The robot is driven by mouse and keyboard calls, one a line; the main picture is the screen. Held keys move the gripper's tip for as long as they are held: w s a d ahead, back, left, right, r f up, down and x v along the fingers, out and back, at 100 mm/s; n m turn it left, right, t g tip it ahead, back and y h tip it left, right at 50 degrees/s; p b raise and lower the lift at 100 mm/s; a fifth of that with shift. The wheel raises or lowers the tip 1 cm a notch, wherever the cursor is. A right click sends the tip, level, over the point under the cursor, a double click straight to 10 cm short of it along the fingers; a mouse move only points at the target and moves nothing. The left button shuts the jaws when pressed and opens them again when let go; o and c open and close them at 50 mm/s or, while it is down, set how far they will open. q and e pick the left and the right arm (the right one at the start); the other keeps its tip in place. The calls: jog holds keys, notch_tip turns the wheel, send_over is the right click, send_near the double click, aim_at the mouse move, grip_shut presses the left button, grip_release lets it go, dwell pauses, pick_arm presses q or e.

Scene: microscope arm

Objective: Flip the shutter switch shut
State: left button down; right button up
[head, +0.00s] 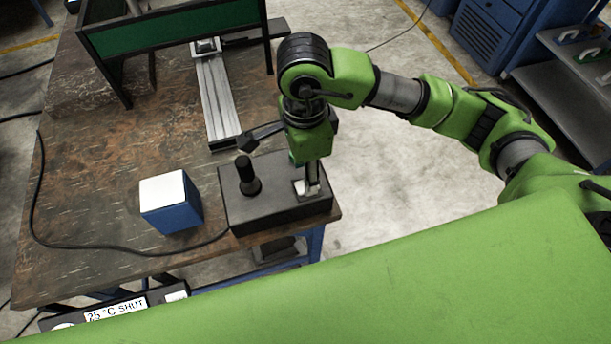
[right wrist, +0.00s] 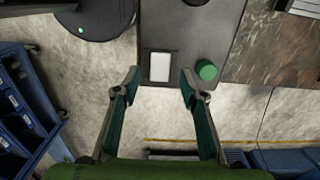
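A black control box (head: 275,208) sits at the table's near right corner. A white plate, seemingly the shutter switch (right wrist: 159,66), is on its top; in the head view my gripper partly covers it. Its flipped position is too small to tell. My right gripper (right wrist: 160,74) is open and empty, pointing down over the box, with its fingertips on either side of the plate; contact cannot be told. A green round knob (right wrist: 206,70) stands beside the plate, near one fingertip. My left gripper is not in view. A display (head: 115,309) below the table reads "25 °C SHUT".
A black upright knob (head: 247,176) stands on the box's left part. A blue box with a white top (head: 170,203) is to its left. A metal rail (head: 216,95) and a green-panelled frame (head: 175,28) lie behind. A black cable crosses the table. Floor right of the table is clear.

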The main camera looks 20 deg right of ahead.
notch_tip(320, 180, up, 8)
jog(key=shift+r, duration=0.15)
dwell(0.6)
